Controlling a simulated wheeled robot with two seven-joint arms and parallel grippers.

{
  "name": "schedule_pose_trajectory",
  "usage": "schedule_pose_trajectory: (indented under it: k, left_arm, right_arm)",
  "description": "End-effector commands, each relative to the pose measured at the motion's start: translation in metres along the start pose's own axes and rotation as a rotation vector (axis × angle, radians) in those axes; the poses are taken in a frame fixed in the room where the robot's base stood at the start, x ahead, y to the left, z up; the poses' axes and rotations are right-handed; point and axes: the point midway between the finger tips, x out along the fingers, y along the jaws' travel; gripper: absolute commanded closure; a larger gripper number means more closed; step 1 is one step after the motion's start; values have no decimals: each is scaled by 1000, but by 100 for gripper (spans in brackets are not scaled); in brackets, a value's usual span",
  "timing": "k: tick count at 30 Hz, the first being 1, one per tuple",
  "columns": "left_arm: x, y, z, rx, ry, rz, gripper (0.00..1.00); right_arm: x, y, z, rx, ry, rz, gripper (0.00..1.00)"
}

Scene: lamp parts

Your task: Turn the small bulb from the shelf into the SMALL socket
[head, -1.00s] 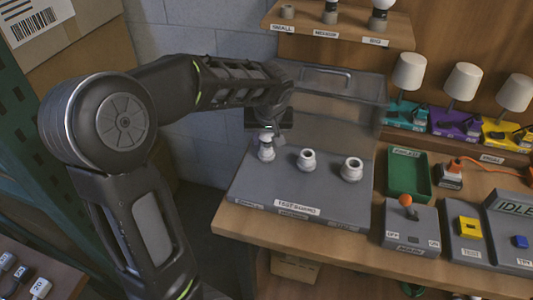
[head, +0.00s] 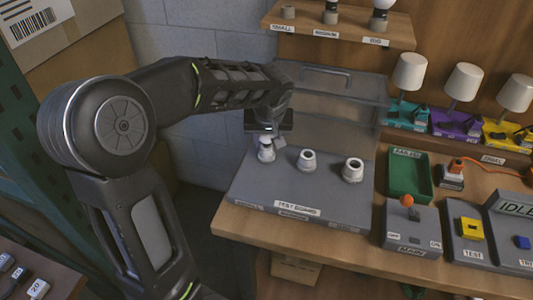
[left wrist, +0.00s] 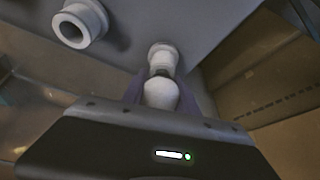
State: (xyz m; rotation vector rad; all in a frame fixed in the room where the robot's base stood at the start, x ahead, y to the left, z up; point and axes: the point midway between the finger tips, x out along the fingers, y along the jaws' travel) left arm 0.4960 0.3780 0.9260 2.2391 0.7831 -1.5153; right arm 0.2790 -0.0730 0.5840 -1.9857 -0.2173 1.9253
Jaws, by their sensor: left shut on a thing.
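My left gripper (head: 267,139) is shut on the small white bulb (left wrist: 160,94), just above the leftmost, smallest-looking socket (head: 266,155) on the grey test board (head: 250,187). In the left wrist view the bulb sits between the fingers, in line with that white socket (left wrist: 162,56). The bulb's lower end meets or nearly meets the socket mouth; I cannot tell how deep it sits. The fingers hide much of the bulb in the head view. My right gripper is not in view.
Two open sockets, middle (head: 307,160) and right (head: 352,169), stand beside it. A raised clear cover (head: 335,85) is behind the gripper. The shelf (head: 345,38) above has an empty-looking holder (head: 288,12) over SMALL. A green tray (head: 408,175) is at right.

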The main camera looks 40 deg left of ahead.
Motion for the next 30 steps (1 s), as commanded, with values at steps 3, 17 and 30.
schedule_pose_trajectory:
  k: [3, 17, 30]
  left_arm:
    - [1, 0, 0, -5, 1, 7, 94]
    - [0, -1, 0, -6, 0, 12, 94]
    - [2, -1, 0, -5, 0, 12, 94]
  right_arm:
    - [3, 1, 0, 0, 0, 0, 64]
    - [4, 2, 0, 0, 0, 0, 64]
    - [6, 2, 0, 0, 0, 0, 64]
